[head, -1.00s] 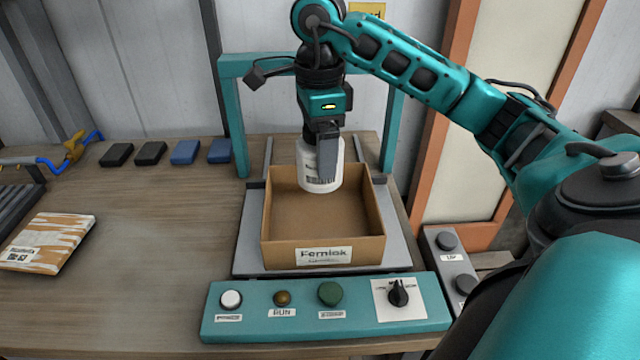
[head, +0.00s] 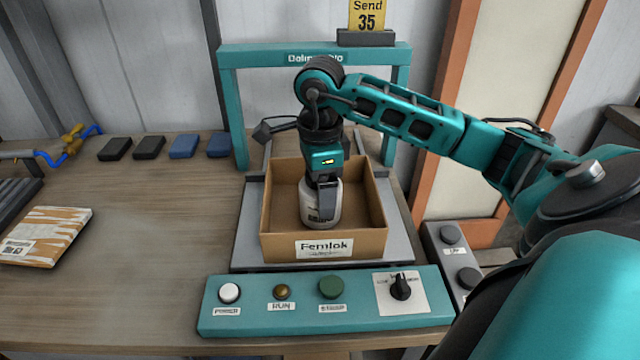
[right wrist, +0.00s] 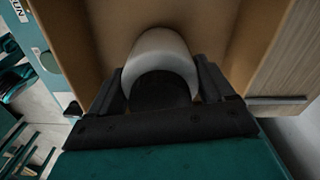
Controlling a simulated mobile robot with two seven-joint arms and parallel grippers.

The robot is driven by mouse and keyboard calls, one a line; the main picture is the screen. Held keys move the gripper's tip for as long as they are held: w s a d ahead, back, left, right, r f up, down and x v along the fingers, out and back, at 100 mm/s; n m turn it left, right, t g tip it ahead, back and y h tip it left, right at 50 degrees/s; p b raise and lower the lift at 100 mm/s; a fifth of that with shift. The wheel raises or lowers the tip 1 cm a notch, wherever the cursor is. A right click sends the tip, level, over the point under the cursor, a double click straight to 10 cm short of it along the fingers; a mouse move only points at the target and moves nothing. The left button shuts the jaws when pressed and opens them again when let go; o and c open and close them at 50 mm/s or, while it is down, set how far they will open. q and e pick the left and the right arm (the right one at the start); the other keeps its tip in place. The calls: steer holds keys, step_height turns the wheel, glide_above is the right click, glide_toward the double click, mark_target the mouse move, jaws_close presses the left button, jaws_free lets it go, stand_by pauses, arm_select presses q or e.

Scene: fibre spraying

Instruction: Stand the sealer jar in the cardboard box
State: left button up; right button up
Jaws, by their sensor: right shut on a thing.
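The sealer jar (head: 312,212) is white with a dark label and stands upright inside the open cardboard box (head: 325,246), near its middle. My right gripper (head: 326,196) reaches down into the box from above and is shut on the jar. In the right wrist view, the jar (right wrist: 160,58) sits between the two dark fingers (right wrist: 160,88), with box walls around it. Whether the jar's base touches the box floor cannot be told. My left gripper is not in view.
The box sits on a grey plate (head: 400,250) under a teal frame (head: 232,110). A teal control panel (head: 260,318) lies in front. A striped packet (head: 45,235) and several dark and blue blocks (head: 184,147) are at the left. The table between is clear.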

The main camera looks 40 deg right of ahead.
steer(key=shift+f, duration=0.2)
steer(key=o, duration=1.1)
steer(key=shift+r, duration=0.1)
steer(key=shift+r, duration=0.45)
step_height(320, 180, up, 11)
steer(key=shift+f+p, duration=0.1)
steer(key=shift+p, duration=0.95)
steer(key=shift+r, duration=0.3)
